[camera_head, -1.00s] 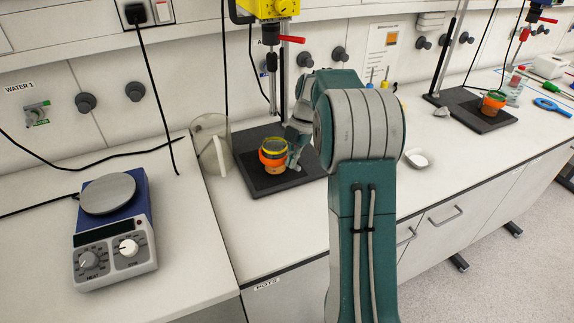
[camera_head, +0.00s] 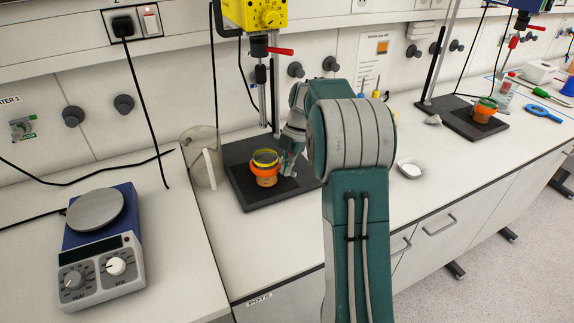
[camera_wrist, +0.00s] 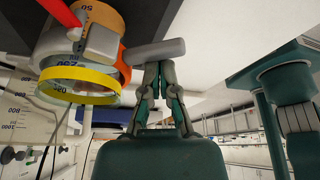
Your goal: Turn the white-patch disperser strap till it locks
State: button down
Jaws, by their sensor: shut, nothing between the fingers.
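The near disperser has a yellow motor head (camera_head: 256,14) above a black base plate (camera_head: 246,195). On the plate stands a small pot (camera_head: 266,181) with an orange strap (camera_head: 264,170) around it and a yellow ring (camera_head: 265,157) at its top. In the wrist view the orange strap (camera_wrist: 107,47) carries a grey lever (camera_wrist: 152,52) pointing right. My gripper (camera_head: 290,170) is beside the pot on its right. In the wrist view my gripper (camera_wrist: 162,67) is shut and empty, its tips close against the lever; contact is unclear. I cannot make out a white patch.
A clear jug (camera_head: 203,158) stands left of the base plate, and a hotplate stirrer (camera_head: 98,235) is further left. A white dish (camera_head: 410,168) lies to the right. A second stand with a black base (camera_head: 455,126) and pot (camera_head: 484,110) is further right.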

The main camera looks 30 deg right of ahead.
jog(key=v, duration=1.2)
jog(key=shift+w+f, duration=0.1)
jog(key=shift+f, duration=0.05)
